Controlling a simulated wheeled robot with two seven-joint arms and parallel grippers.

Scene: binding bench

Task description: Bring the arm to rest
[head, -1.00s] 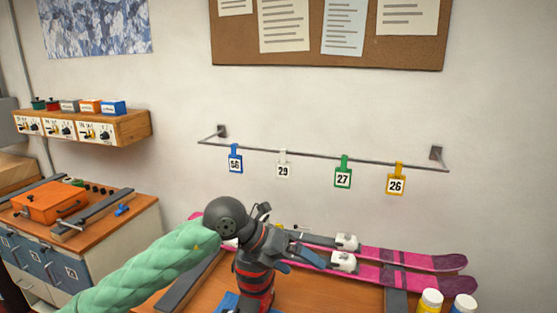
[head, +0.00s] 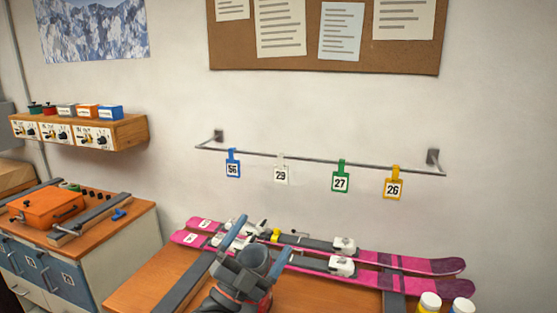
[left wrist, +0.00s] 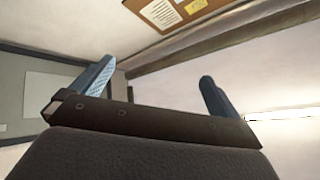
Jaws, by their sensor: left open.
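My left gripper (head: 264,236) is at the bottom middle of the head view, above the wooden bench (head: 150,282) and in front of a pair of pink skis (head: 372,258). Its two blue-grey fingers point up and are spread apart. In the left wrist view the fingers (left wrist: 157,74) are also wide apart, with nothing between them. The gripper hides part of the bench and the near ski. My right gripper is not in view.
A wall rail (head: 262,153) holds blue (head: 233,169), white (head: 281,175), green (head: 340,182) and yellow (head: 393,189) number tags. A side cabinet (head: 100,245) carries an orange case (head: 46,206).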

